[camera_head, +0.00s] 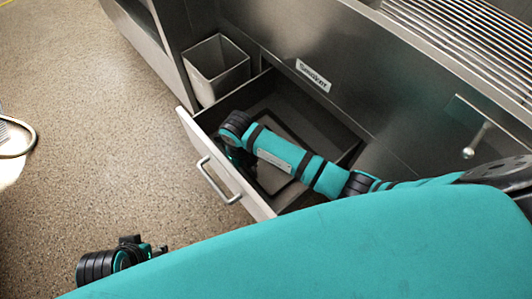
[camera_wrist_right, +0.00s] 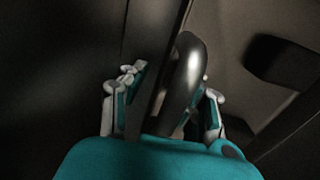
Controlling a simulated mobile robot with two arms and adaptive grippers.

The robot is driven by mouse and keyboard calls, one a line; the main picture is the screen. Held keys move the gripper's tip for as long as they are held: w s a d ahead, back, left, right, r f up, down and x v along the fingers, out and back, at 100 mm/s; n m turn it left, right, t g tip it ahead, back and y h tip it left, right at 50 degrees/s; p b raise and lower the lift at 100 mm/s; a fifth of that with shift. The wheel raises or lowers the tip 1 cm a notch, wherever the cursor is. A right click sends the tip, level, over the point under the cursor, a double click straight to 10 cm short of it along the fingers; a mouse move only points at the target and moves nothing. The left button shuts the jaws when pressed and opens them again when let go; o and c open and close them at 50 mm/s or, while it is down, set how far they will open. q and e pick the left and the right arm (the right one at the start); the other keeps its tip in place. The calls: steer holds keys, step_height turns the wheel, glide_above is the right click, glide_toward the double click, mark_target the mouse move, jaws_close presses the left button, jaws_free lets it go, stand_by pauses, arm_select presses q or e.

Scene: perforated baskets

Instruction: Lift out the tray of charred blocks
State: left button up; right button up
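The drawer (camera_head: 222,171) under the "Smoker" label stands open. A dark flat tray (camera_head: 272,180) lies inside, partly hidden by my right arm; I cannot make out charred blocks on it. My right gripper (camera_head: 243,163) points down into the drawer near its front wall, mostly hidden by its own wrist. In the right wrist view my right gripper (camera_wrist_right: 168,100) has its fingers apart, on either side of a dark curved handle (camera_wrist_right: 184,75) and a thin upright edge. My left gripper (camera_head: 148,250) is low at the left, away from the drawer; its fingers are too hidden to judge.
A grey open bin (camera_head: 217,68) stands beside the drawer. The drawer front has a metal handle (camera_head: 218,182). A grille (camera_head: 470,35) tops the steel unit. The speckled floor (camera_head: 80,130) at left is mostly clear, with a curved metal object (camera_head: 18,135) at its edge.

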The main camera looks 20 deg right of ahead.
steer(key=shift+c, duration=0.3)
jaws_close()
steer(key=shift+w+r, duration=0.1)
steer(key=shift+r, duration=0.1)
